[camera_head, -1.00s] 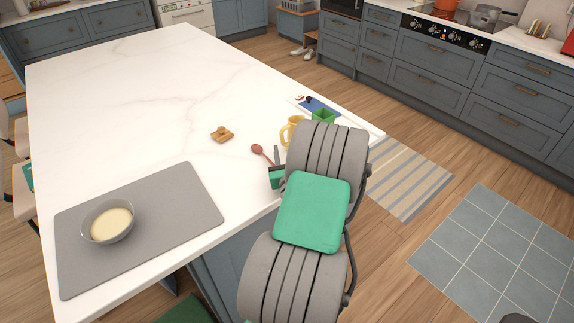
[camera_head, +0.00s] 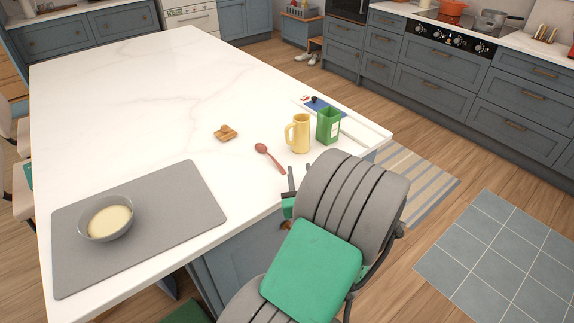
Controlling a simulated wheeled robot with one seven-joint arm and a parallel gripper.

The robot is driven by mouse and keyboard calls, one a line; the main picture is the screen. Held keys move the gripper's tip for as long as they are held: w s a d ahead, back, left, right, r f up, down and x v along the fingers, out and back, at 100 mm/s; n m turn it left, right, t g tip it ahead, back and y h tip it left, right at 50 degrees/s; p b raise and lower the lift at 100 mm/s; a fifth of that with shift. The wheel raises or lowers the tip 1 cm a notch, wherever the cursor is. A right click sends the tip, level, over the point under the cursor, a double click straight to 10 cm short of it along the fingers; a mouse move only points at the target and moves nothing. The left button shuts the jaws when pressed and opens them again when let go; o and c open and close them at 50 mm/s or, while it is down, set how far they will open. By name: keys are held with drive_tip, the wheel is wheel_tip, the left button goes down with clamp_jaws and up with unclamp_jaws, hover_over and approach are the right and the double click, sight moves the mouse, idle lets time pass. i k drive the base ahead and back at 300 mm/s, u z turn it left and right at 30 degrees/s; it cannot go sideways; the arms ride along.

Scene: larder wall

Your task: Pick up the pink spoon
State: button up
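The pink spoon (camera_head: 270,157) lies on the white island top, its bowl toward the upper left and its handle toward the lower right. All of it shows. My gripper (camera_head: 298,178) is at the island's near edge, just right of and below the handle's end. Its two dark fingers point up in the picture with a gap between them, and no object shows in the gap. My arm hides part of the gripper. I cannot tell its height above the top.
A yellow mug (camera_head: 298,134) and a green box (camera_head: 328,126) stand right of the spoon. A small brown wooden item (camera_head: 225,133) lies to its left. A grey mat (camera_head: 190,200) holds a glass bowl (camera_head: 106,222) with pale contents. The island's far part is clear.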

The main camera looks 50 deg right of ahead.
sight(261, 147)
drive_tip(key=z, duration=1.3)
